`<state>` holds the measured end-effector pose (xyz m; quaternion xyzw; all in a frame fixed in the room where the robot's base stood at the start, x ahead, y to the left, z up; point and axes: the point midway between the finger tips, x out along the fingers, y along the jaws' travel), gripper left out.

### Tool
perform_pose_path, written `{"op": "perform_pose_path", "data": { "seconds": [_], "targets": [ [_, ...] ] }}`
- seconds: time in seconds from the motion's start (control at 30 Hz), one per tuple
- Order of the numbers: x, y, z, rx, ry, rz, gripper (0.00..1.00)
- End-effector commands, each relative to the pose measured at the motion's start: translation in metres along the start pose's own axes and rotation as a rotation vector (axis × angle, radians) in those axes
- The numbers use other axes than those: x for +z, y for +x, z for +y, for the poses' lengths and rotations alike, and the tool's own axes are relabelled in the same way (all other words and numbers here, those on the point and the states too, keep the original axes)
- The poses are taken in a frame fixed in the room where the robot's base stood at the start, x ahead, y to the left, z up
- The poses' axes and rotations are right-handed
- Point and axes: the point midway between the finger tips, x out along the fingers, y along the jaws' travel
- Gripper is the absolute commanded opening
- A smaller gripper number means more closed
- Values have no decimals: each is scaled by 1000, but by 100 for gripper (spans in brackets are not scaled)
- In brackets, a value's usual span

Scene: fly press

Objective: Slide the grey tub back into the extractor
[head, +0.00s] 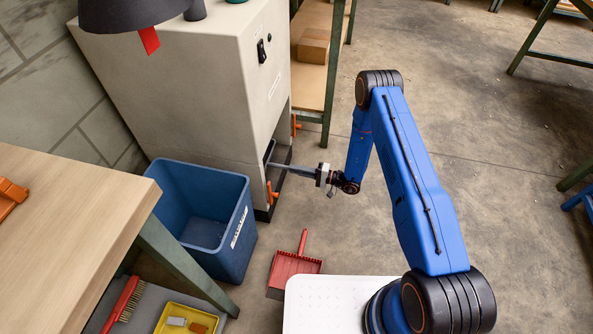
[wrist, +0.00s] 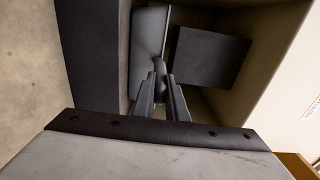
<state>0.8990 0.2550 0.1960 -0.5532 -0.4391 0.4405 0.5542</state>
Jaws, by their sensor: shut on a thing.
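The extractor (head: 225,85) is the tall beige cabinet, with a low opening in its right side. My gripper (head: 274,165) reaches to this opening from the right, its fingers pointing in. In the wrist view my gripper (wrist: 160,88) is shut on a small dark grip in front of a grey panel. The panel (wrist: 148,40) appears to be part of the grey tub, which sits at least partly inside the opening. Most of the tub is hidden, and I cannot tell how deep it sits.
Orange clamps (head: 273,192) flank the opening. A blue bin (head: 238,235) stands close to the left, and a red dustpan (head: 293,268) lies on the floor in front. A wooden bench (head: 75,215) is at left.

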Motion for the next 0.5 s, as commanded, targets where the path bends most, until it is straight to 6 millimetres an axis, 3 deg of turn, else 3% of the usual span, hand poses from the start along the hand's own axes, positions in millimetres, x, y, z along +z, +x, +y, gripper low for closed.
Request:
{"op": "perform_pose_path", "data": {
  "seconds": [0.07, 0.1, 0.17, 0.5],
  "targets": [
    [0, 0, -1, -2, -1, 0, 0],
    [0, 0, -1, -2, -1, 0, 22],
    [0, 0, -1, -2, -1, 0, 34],
    [0, -2, 0, 1, 1, 1, 34]
  ]
}}
